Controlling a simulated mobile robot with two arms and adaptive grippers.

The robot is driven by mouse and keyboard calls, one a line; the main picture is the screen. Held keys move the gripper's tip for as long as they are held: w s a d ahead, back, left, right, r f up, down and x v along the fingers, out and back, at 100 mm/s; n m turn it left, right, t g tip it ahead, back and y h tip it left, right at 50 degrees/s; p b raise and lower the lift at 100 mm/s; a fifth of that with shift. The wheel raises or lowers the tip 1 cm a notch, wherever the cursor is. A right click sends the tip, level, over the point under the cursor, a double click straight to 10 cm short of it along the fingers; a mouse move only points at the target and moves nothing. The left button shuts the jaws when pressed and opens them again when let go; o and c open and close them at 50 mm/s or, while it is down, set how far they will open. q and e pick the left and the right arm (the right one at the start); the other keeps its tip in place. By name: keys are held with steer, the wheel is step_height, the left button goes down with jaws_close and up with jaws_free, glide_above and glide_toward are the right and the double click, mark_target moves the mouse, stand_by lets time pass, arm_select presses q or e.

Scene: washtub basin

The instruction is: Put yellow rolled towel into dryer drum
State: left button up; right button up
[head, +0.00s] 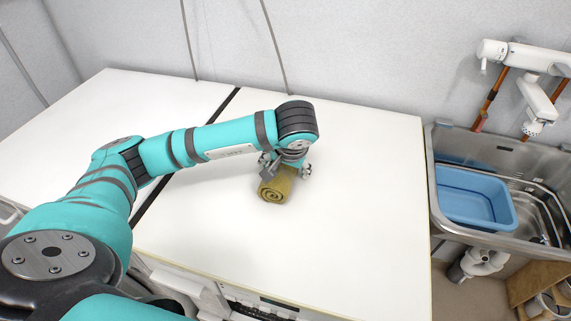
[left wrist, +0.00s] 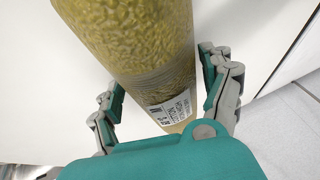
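The yellow rolled towel (head: 274,190) lies on the white top, its spiral end facing me in the head view. In the left wrist view the towel (left wrist: 140,45) fills the upper middle, with a printed label near its lower end. My left gripper (head: 285,168) is over the towel, pointing down. Its fingers (left wrist: 163,72) stand open on either side of the towel, with a small gap showing at the right finger; contact at the left finger is unclear. The dryer drum is not visible. My right gripper is not in view.
The white machine top (head: 360,210) is clear around the towel. A dark gap separates it from another white top (head: 130,100) at left. A control panel (head: 265,302) shows below the front edge. At right, a metal sink (head: 500,160) holds a blue basin (head: 470,205) under a wall tap.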

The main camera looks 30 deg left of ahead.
arm_select(q)
steer(key=shift+o, duration=1.3)
